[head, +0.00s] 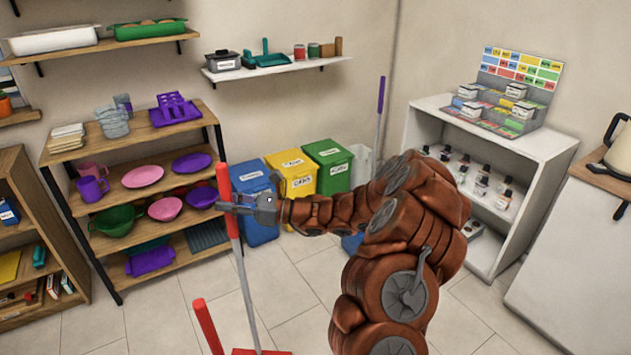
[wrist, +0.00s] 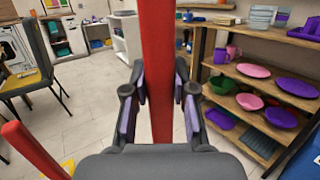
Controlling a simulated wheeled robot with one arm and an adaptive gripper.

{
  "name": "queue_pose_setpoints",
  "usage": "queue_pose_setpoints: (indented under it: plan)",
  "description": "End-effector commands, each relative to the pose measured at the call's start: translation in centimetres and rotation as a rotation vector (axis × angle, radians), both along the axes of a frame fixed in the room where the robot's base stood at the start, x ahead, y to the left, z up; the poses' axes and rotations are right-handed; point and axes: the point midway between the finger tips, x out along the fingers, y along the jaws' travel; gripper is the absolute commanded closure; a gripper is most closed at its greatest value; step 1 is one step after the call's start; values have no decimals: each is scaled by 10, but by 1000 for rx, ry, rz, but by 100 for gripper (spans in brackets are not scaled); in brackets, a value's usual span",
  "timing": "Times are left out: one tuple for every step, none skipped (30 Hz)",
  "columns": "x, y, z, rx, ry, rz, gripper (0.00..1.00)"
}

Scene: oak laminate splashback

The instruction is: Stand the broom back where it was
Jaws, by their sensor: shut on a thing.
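The broom (head: 244,285) stands nearly upright in front of the shelf, with a red upper handle, a grey shaft and a red part at the floor, cut off by the lower edge of the head view. My gripper (head: 230,203) is shut on the red handle. In the wrist view, the red handle (wrist: 159,50) runs between the two fingers of my gripper (wrist: 160,108). A second red handle (head: 208,325) rises left of the broom; a red bar (wrist: 35,150) also shows at the left of the wrist view. What it belongs to is hidden.
A wooden shelf (head: 165,213) with dishes stands behind the broom. Blue, yellow (head: 296,172) and green bins line the wall. A purple-handled pole (head: 381,95) stands in the corner beside a white cabinet (head: 560,150). A chair (wrist: 38,65) shows in the wrist view. Tiled floor is clear between.

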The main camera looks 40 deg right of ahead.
Motion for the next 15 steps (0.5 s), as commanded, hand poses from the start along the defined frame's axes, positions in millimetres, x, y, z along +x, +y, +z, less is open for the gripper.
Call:
queue_pose_setpoints:
  plan:
    - [1,-13,-4,1,-6,-15,100]
    - [1,-20,-5,2,-7,-21,100]
    - [1,-30,-5,4,-6,-31,100]
    - [1,-37,-6,5,-7,-37,100]
    - [1,-46,-7,5,-6,-45,100]
    - [0,-57,-8,5,-6,-55,100]
    - [0,-67,-8,5,-6,-64,100]
    - [0,-76,-8,4,-7,-73,100]
    - [-2,-89,-8,6,-9,-85,100]
    - [-3,-99,-8,6,-12,-93,100]
    - [-5,-108,-8,8,-11,-100,100]
    - [-7,-119,-8,7,-11,-108,100]
    - [-9,-128,-8,7,-10,-116,100]
    - [-11,-137,-8,7,-9,-123,100]
    - [-14,-149,-7,7,-9,-133,100]
